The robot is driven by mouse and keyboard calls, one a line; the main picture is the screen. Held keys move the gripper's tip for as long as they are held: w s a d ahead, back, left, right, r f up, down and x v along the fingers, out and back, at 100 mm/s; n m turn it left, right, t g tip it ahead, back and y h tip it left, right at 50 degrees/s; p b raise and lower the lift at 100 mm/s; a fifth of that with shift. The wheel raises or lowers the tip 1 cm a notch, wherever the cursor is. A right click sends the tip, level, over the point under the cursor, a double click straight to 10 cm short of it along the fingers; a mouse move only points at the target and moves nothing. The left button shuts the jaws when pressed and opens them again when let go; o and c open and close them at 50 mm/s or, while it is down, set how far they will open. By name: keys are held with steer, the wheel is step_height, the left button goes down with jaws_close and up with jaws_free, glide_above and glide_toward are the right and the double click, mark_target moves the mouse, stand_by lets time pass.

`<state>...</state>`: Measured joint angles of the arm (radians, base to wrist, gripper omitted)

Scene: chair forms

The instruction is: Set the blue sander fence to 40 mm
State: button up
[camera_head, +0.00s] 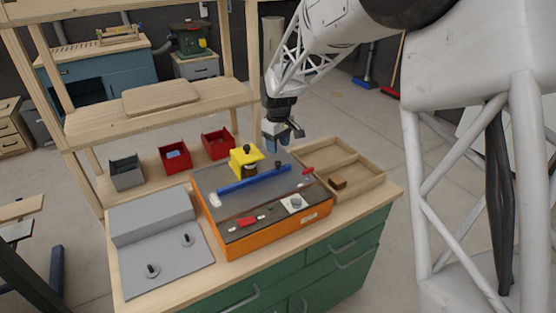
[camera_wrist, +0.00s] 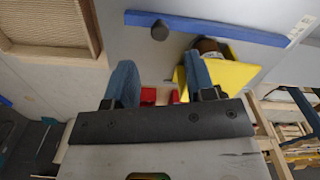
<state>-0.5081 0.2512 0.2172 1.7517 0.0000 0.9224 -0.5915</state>
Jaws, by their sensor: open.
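The sander (camera_head: 262,205) has an orange base and a grey top and stands on the workbench. The blue fence (camera_head: 255,180) lies across its top as a long bar; it also shows in the wrist view (camera_wrist: 215,27). A small white scale (camera_wrist: 302,28) sits at one end of the fence; its marks are too small to read. A dark knob (camera_wrist: 160,30) stands beside the fence, and a yellow guard (camera_wrist: 232,72) partly surrounds a brown and black spindle. My gripper (camera_head: 278,143) is open and empty above the sander's back edge; its blue fingers (camera_wrist: 160,62) touch nothing visible.
A wooden tray (camera_head: 372,187) with a brown block (camera_head: 337,182) lies right of the sander. A grey stepped unit (camera_head: 150,225) with two knobs stands left. Red bins (camera_head: 174,157) and a grey bin (camera_head: 126,173) stand behind, under a wooden shelf (camera_head: 110,127).

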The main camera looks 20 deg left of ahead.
mark_target(278, 162)
steer(key=shift+f, duration=3.2)
jaws_close()
